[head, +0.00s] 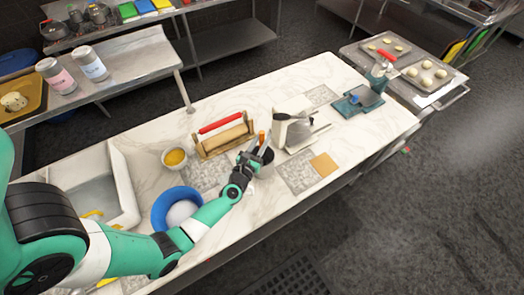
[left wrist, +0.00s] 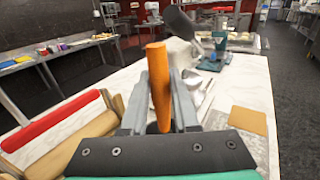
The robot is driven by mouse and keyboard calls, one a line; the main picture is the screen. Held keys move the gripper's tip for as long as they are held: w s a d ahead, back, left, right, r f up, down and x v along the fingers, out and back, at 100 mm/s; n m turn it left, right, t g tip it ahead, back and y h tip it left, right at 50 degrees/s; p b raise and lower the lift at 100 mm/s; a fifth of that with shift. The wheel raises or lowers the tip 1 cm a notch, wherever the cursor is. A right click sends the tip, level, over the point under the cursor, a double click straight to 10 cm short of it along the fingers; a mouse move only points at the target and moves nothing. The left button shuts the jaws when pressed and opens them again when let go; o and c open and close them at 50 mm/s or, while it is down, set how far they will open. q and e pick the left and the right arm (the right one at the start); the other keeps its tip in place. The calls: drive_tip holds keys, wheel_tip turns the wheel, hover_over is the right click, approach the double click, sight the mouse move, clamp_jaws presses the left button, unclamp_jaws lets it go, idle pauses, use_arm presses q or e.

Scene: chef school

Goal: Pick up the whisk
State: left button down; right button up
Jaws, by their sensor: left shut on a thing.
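My left gripper (head: 256,157) is at the dark utensil pot (head: 267,156) on the marble counter. It is shut on an orange wooden handle (head: 262,137), which stands nearly upright between the fingers. The handle (left wrist: 160,85) also shows in the left wrist view, rising above the fingertips. The lower end of this utensil is hidden by the gripper and pot, so its wires do not show and I cannot tell by shape that it is the whisk. My right gripper is not in view.
A wooden rack with a red rolling pin (head: 221,123) stands left of the pot. A blue bowl (head: 161,209) and a cup of yellow stuff (head: 175,158) are also left. A grey appliance (head: 293,108) stands close on the right. The front right counter (head: 362,145) is clear.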

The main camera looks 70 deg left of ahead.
use_arm(q)
wheel_tip(320, 180, up, 10)
drive_tip(key=p, duration=0.8)
